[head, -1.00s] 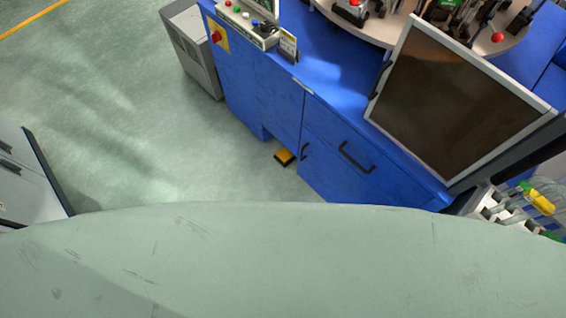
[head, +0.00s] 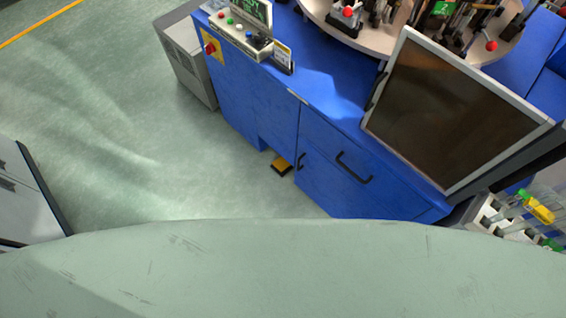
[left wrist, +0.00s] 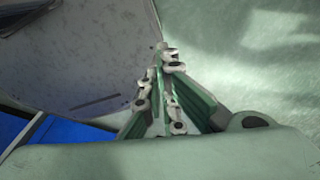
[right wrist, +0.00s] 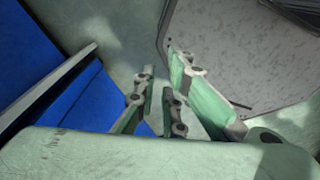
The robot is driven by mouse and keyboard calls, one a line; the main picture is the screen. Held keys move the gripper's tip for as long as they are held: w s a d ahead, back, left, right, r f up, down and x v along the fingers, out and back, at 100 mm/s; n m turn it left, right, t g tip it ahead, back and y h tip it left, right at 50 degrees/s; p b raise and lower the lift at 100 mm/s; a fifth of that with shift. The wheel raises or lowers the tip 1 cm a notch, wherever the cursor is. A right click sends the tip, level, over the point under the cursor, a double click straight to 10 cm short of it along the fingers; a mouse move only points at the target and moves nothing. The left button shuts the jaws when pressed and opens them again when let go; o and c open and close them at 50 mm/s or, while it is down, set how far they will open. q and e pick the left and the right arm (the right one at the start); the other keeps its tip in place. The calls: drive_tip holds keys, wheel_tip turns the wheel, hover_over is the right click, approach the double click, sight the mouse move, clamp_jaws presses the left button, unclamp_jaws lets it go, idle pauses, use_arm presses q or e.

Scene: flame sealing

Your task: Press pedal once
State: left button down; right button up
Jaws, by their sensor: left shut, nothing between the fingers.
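The pedal (head: 282,165) is a small black and yellow block on the floor at the foot of the blue machine cabinet, near the middle of the head view. Neither gripper shows in the head view, and the pedal shows in neither wrist view. My left gripper (left wrist: 163,52) is shut and empty in the left wrist view, over grey and green surfaces. My right gripper (right wrist: 160,66) is empty in the right wrist view, with a gap between its fingers.
The blue cabinet (head: 330,190) carries a control panel (head: 238,35), a dark-screened monitor (head: 450,110) and a round table (head: 400,30) with fixtures. A grey box (head: 188,62) stands at its left. The green floor (head: 130,120) left of the pedal is clear. A grey cabinet (head: 25,205) stands far left.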

use_arm(q)
drive_tip(key=shift+w, duration=0.3)
idle(0.5)
drive_tip(key=shift+w, duration=0.25)
idle(0.7)
drive_tip(key=shift+a, duration=0.15)
idle(1.8)
